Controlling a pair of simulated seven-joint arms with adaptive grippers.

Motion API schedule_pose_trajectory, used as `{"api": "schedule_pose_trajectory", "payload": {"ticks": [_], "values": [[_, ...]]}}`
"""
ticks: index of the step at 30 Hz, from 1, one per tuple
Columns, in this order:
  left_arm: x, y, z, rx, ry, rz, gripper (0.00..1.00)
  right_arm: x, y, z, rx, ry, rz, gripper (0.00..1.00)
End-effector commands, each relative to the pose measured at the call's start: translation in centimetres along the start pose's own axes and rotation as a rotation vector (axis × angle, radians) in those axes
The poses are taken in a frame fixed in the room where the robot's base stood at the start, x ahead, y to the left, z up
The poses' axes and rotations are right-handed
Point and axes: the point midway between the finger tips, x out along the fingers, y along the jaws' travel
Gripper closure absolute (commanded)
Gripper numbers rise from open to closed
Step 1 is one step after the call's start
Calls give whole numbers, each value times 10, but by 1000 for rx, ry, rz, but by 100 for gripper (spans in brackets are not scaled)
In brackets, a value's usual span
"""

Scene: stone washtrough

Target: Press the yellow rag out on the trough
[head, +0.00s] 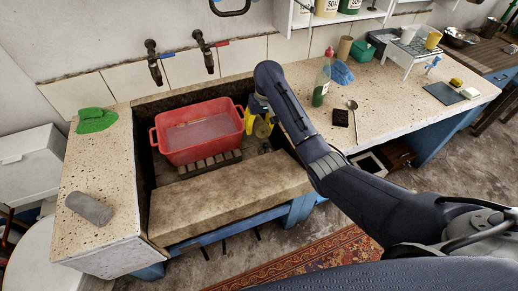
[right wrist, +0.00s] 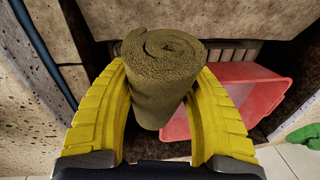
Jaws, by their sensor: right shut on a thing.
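My right gripper (head: 256,120) is shut on the yellow rag (head: 262,129), just right of the red tub inside the stone trough (head: 230,200). In the right wrist view the rag (right wrist: 160,85) is a rolled, olive-yellow cylinder, gripped between the two yellow fingers of the right gripper (right wrist: 162,105). The red tub (head: 175,153) holds greyish water and stands in the trough; part of it also shows in the right wrist view (right wrist: 262,90). Whether the rag touches the trough is not clear. My left gripper is not in view.
A slatted wooden rack (head: 210,165) lies by the tub. Two taps (head: 204,50) are on the wall behind. A green cloth (head: 95,120) and a grey roll (head: 88,208) lie on the left counter. A bottle (head: 321,82) and a blue cloth (head: 342,74) are on the right counter.

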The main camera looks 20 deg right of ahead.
Motion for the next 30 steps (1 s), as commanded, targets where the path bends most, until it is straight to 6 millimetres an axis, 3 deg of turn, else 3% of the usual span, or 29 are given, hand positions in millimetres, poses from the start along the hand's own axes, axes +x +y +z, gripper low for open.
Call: {"api": "schedule_pose_trajectory", "payload": {"ticks": [3, 9, 30], "values": [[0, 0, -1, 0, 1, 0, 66, 36, 0, 19, -10, -31, -3, 84], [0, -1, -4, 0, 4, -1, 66, 68, 1, 39, -27, -55, 2, 84], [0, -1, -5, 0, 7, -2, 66, 117, 8, 65, -33, -62, 4, 85]]}}
